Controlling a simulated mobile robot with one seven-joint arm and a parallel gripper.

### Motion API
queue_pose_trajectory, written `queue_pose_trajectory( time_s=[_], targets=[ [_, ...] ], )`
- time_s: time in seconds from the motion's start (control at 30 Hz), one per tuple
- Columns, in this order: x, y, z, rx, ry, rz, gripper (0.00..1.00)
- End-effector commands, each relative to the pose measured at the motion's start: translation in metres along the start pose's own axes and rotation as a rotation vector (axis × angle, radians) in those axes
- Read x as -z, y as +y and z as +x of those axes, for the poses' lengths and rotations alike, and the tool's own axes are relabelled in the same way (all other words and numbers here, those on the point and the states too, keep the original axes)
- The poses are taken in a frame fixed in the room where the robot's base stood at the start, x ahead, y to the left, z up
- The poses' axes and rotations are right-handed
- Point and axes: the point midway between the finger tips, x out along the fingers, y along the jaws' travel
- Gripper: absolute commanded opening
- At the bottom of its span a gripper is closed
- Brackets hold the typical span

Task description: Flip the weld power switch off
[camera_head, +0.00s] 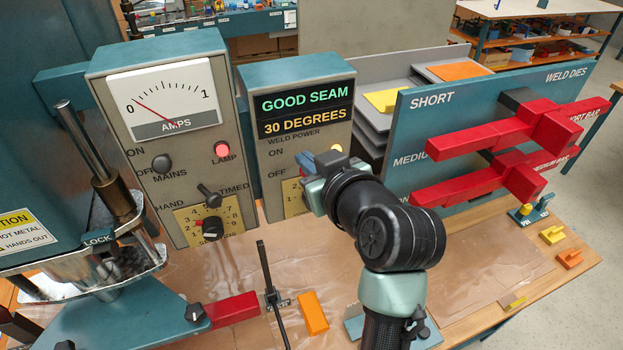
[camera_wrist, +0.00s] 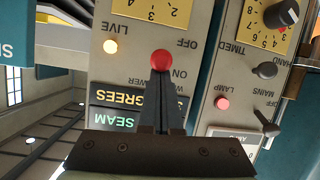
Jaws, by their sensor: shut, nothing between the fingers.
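The weld power panel (camera_head: 268,105) is a grey box with a teal top, labelled WELD POWER, ON and OFF. In the wrist view, which shows it upside down, a round red knob (camera_wrist: 161,60) sits beside the ON and OFF labels. I take it to be the weld power switch; its lever is hidden and I cannot tell its position for sure. My gripper (camera_wrist: 160,82) is shut and empty, its fingertips right at the knob; I cannot tell whether they touch. In the head view my gripper (camera_head: 307,163) covers the switch. The LIVE lamp (camera_wrist: 110,46) glows yellow.
The amps panel (camera_head: 178,190) stands close at the left with a MAINS knob (camera_head: 161,163), a red lamp (camera_head: 222,149) and a HAND/TIMED lever (camera_head: 209,195). A teal rack (camera_head: 420,130) with red bars stands at the right. An orange block (camera_head: 312,313) lies on the bench.

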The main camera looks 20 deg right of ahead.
Motion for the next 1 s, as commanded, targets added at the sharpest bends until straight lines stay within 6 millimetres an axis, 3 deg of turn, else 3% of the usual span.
queue_pose_trajectory(
  time_s=[0.03, 0.4, 0.7, 1.0],
  targets=[
    [-0.013, -0.001, 0.007, -0.005, 0.035, -0.002, 0.0],
    [-0.027, -0.002, 0.01, -0.038, 0.292, -0.013, 0.0],
    [-0.03, -0.003, 0.009, -0.056, 0.444, -0.019, 0.0],
    [-0.025, -0.002, 0.007, -0.054, 0.438, -0.019, 0.0]
  ],
)
